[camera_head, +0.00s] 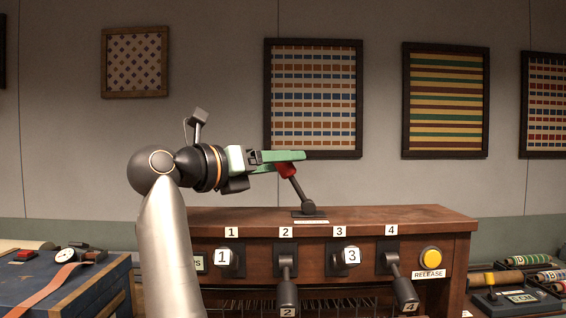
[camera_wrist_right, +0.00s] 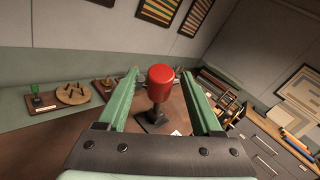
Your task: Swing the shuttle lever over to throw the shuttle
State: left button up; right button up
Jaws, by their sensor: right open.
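The shuttle lever has a red knob (camera_head: 286,170) on a dark shaft (camera_head: 298,190) and stands on a dark base on top of the wooden loom cabinet (camera_head: 400,215). In the head view it leans to the left. My right gripper (camera_head: 292,157) is open at the knob, its green fingers level with the knob's top. In the right wrist view the red knob (camera_wrist_right: 160,82) sits between the two open green fingers, with a gap on each side. My left gripper is not in view.
The cabinet front has several numbered levers (camera_head: 287,268) and a yellow release button (camera_head: 431,257). A blue chest (camera_head: 60,290) stands at left. Bobbins (camera_head: 530,260) lie at right. Framed textiles hang on the wall behind.

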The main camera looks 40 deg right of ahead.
jog(key=shift+d, duration=0.5)
grip_shut()
dwell(1.2)
